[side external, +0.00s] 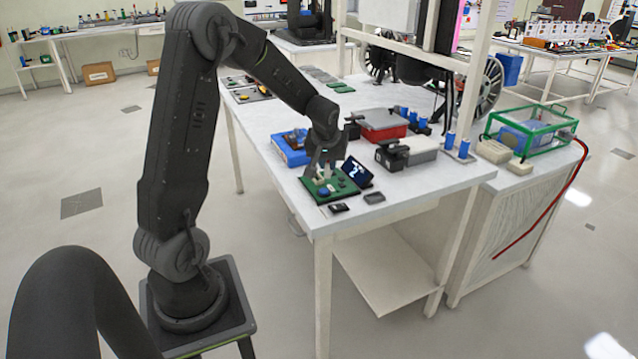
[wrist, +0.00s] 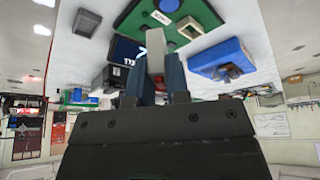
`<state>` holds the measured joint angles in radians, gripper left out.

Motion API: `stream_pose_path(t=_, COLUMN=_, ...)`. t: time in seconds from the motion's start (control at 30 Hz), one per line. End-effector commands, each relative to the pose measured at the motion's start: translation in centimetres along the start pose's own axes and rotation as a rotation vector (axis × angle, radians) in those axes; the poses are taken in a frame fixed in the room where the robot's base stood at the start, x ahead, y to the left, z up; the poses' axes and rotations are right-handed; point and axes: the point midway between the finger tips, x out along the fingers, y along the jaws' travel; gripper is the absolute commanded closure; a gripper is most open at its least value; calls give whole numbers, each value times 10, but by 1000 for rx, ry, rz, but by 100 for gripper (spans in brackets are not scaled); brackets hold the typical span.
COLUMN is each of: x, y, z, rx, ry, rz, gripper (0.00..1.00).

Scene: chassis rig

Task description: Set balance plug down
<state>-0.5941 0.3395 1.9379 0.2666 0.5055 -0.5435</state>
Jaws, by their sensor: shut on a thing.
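My gripper (wrist: 156,66) is shut on a small pale plug (wrist: 155,43), which shows between the fingertips in the wrist view. In the side view my gripper (side external: 325,172) points down over the green board (side external: 318,195), near the table's front corner. The board also shows in the wrist view (wrist: 125,32), with a white connector (wrist: 160,17) and dark parts on it. The plug is at or just above the board's edge; I cannot tell whether it touches. The plug is too small to make out clearly in the side view.
A small screen (side external: 357,172) stands tilted beside the board. A blue tray (side external: 291,150) lies behind it, and a red and grey box (side external: 382,125) stands farther back. Small dark and grey pieces (side external: 374,198) lie in front. The table's right front is clear.

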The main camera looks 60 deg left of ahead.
Motion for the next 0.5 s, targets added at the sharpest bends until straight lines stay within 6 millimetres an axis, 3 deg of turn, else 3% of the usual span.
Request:
stream_pose_path(t=0.03, x=1, y=-25, z=-14, rx=-94, ry=2, rz=-38, gripper=100)
stream_pose_path(t=0.2, x=-2, y=-96, z=-43, rx=-361, ry=1, rz=-150, gripper=100)
stream_pose_path(t=0.33, x=-6, y=-133, z=-54, rx=-501, ry=-1, rz=-207, gripper=100)
stream_pose_path(t=0.5, x=-9, y=-156, z=-59, rx=-587, ry=-1, rz=-242, gripper=100)
